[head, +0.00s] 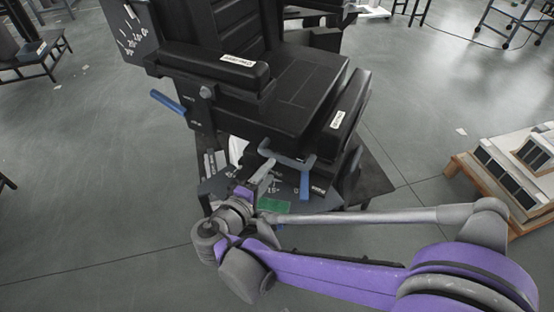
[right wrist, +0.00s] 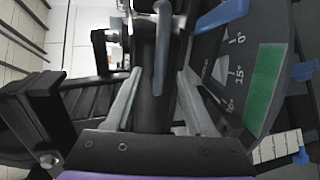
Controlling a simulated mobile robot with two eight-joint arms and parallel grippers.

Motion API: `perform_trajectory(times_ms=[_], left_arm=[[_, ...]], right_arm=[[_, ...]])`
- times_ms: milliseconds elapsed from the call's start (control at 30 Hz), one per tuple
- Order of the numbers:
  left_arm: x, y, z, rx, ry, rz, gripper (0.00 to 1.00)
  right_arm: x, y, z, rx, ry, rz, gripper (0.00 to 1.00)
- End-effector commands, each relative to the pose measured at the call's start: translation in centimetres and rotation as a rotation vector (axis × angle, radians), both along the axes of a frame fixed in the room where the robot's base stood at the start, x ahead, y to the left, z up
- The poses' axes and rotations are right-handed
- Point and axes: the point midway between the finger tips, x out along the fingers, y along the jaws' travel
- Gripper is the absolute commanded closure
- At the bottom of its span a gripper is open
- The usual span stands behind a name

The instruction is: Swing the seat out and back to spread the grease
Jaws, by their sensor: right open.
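The black seat (head: 283,98) stands in the middle of the head view, with padded armrests on both sides. A grey bar handle (head: 288,158) projects from its front, and a blue lever (head: 304,184) hangs beside it. Below is a dark plate with an angle scale (head: 273,190). My right gripper (head: 264,168) is at the front of the seat, near the left end of the grey bar. In the right wrist view my right gripper (right wrist: 160,78) is open, with the grey bar (right wrist: 163,40) appearing between its fingers; I cannot tell whether they touch. My left gripper is out of view.
A second blue lever (head: 168,102) sticks out at the seat's left side. A green patch (head: 274,206) marks the plate's front. A wooden pallet with boxed panels (head: 503,170) stands at right. Open grey floor (head: 90,170) lies at left.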

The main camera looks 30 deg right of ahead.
Motion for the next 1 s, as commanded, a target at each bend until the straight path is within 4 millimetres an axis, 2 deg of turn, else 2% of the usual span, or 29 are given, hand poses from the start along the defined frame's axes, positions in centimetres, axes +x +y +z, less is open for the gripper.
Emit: perform_trajectory(times_ms=[33, 200, 400, 800, 1000], left_arm=[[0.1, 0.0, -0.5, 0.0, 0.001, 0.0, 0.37], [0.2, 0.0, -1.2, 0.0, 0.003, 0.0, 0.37], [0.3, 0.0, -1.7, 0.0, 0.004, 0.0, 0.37], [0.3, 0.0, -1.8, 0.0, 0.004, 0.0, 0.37], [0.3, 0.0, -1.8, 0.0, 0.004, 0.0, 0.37]], right_arm=[[0.6, -1.0, -0.4, -0.001, 0.001, -0.005, 0.45], [2.3, -3.7, -1.1, -0.001, 0.001, -0.006, 0.45], [3.7, -5.7, -1.5, 0.001, 0.001, -0.003, 0.45], [4.1, -6.2, -1.6, 0.002, 0.001, 0.0, 0.45], [4.1, -6.2, -1.6, 0.002, 0.001, 0.0, 0.81]])
